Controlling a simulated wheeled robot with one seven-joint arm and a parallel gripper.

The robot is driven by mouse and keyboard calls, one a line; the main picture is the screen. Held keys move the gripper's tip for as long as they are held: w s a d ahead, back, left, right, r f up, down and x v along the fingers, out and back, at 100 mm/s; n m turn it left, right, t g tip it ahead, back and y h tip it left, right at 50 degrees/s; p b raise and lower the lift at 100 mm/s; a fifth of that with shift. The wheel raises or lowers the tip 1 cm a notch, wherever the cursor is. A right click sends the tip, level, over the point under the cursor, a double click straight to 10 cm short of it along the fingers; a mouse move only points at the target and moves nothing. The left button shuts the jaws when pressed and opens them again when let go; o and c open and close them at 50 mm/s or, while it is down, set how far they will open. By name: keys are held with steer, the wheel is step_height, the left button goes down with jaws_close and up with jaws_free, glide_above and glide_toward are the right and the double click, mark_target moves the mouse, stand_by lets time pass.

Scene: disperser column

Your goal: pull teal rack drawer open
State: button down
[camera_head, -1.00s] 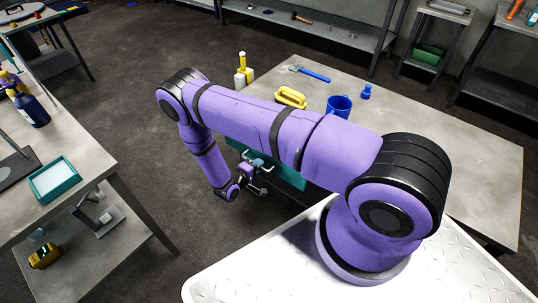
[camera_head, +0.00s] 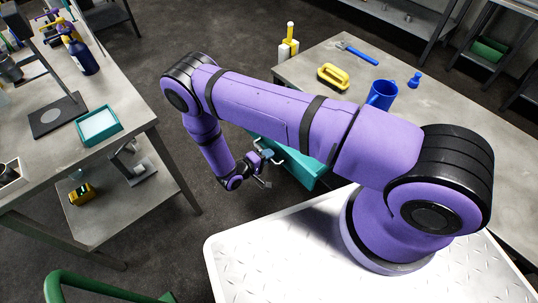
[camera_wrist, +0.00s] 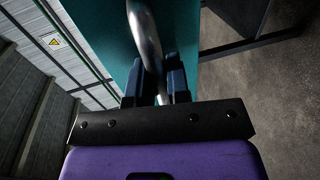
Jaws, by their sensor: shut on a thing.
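The teal drawer (camera_head: 308,168) juts out below the edge of the grey table, partly hidden behind my arm. Its teal front (camera_wrist: 108,45) fills the upper middle of the wrist view. A curved silver bar handle (camera_wrist: 142,28) stands off that front and runs down between my fingers. My gripper (camera_wrist: 156,88) is shut on this handle, with a dark finger on each side. In the head view my gripper (camera_head: 265,168) is small, at the drawer's left. How far the drawer is out is hard to judge.
At the left, a workbench (camera_head: 110,158) holds a teal tray (camera_head: 98,124) and a bottle (camera_head: 84,58).

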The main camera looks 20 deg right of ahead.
steer(key=c, duration=1.1)
jaws_free()
steer(key=v, duration=1)
steer(key=shift+a, duration=0.4)
